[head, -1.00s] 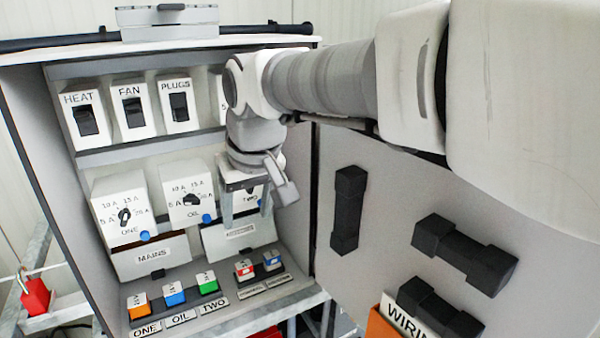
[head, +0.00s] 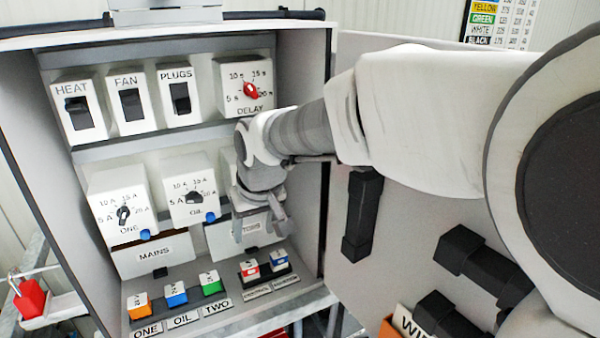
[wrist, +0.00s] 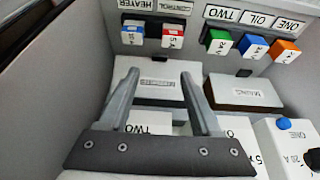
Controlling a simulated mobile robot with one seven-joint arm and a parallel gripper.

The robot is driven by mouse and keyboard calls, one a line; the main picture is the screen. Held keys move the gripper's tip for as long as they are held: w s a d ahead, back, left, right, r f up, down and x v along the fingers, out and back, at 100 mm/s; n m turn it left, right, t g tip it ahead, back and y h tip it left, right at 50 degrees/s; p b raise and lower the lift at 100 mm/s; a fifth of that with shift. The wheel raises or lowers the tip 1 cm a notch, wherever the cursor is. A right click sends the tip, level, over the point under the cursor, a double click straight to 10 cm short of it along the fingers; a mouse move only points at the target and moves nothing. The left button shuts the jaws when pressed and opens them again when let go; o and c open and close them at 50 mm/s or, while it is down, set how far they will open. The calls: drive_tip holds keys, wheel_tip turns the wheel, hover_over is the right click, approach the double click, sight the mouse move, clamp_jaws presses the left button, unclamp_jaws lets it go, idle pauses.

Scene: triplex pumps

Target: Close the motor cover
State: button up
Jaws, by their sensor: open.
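The motor cover (head: 222,243) is the white flap in the lower right of the cabinet, its label partly hidden by my gripper. It leans outward at the top, like the mains cover beside it. It also shows in the wrist view (wrist: 155,96), with its label between my fingers. My gripper (head: 258,232) is open and empty in front of the cover. In the wrist view both fingers (wrist: 160,76) point toward the cover's face. I cannot tell whether they touch it.
The mains cover (head: 120,262) stands to the left. Dials and a red delay knob (head: 250,90) are above. The open cabinet door (head: 390,190) with black handles is at the right, close to my arm.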

sight(252, 249)
drive_tip(key=x, duration=0.7)
clamp_jaws()
idle(1.3)
